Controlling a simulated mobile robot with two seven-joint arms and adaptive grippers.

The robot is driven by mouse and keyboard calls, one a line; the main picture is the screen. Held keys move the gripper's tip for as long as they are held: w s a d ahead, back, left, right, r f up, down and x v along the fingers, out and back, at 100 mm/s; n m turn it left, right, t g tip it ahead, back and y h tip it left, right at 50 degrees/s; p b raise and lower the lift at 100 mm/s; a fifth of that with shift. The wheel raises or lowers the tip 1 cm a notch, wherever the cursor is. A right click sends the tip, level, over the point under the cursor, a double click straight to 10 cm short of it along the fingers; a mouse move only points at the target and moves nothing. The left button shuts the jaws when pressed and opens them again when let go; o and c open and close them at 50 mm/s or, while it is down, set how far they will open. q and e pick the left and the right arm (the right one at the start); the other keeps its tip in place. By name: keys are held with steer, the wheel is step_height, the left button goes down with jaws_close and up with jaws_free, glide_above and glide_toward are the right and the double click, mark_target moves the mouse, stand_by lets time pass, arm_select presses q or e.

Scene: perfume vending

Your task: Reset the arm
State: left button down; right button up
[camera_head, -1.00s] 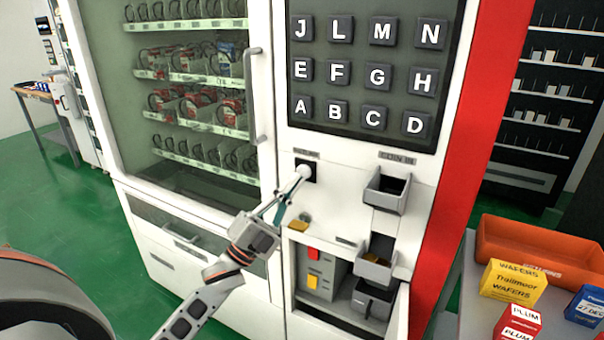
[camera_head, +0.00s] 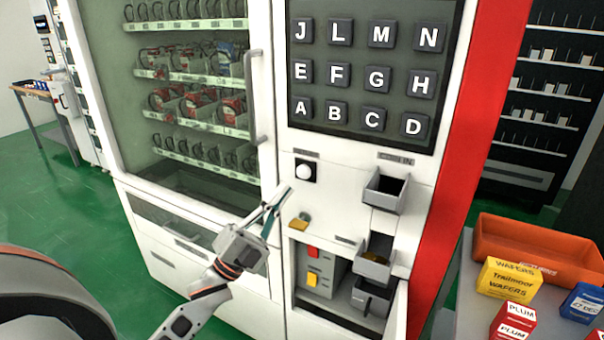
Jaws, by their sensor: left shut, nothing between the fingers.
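My left gripper (camera_head: 281,199) is shut and empty in front of the vending machine's (camera_head: 351,152) white control panel. Its fingertips are below and left of a round white button (camera_head: 304,172) on a black plate, and apart from it. My left arm comes in from the bottom left. My right gripper is not in view.
Right of the button is a coin tray (camera_head: 386,190), with the letter keypad (camera_head: 366,75) above. A lower cup (camera_head: 375,262) and an open compartment are below. A table at right holds an orange bin (camera_head: 538,248), a yellow wafers box (camera_head: 509,279) and smaller boxes.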

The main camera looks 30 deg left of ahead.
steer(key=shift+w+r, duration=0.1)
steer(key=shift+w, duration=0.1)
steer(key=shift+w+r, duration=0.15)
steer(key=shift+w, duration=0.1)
